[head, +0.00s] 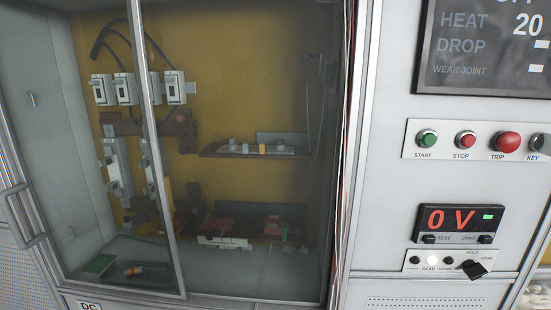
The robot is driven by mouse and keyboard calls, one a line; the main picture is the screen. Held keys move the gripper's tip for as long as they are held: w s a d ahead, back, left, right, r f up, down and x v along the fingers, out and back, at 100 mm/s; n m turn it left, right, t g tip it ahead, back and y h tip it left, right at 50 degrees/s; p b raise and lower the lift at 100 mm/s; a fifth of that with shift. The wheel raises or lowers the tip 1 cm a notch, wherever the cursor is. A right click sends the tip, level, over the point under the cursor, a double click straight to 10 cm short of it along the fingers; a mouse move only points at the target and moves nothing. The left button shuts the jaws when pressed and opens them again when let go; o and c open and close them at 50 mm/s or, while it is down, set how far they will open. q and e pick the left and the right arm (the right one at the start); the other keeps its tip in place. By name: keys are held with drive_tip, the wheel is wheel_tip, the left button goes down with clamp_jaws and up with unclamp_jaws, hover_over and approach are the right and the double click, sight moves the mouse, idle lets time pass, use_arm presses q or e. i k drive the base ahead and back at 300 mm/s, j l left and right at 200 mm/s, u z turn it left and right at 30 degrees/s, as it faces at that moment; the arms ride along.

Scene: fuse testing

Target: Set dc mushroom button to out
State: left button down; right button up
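No button labelled as the dc mushroom button can be made out in the head view. A white plate reading "DC" (88,306) is cut off by the bottom edge at the lower left. A large red mushroom-shaped button labelled TRIP (507,141) sits on the right panel, right of a smaller red STOP button (465,139) and a green START button (427,138). I cannot tell whether the TRIP button is in or out. Neither of my grippers is in view.
A glass-fronted cabinet (250,100) with a metal frame and a door handle (22,216) fills the left. Fuse parts lie on shelves inside. On the right panel are a dark screen (480,50), a red "0 V" display (455,219) and a black knob (474,269).

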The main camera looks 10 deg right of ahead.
sight(509, 142)
drive_tip(key=z, duration=0.4)
drive_tip(key=l+z, duration=0.1)
drive_tip(key=z, duration=0.3)
drive_tip(key=i+z, duration=0.1)
drive_tip(key=z, duration=0.65)
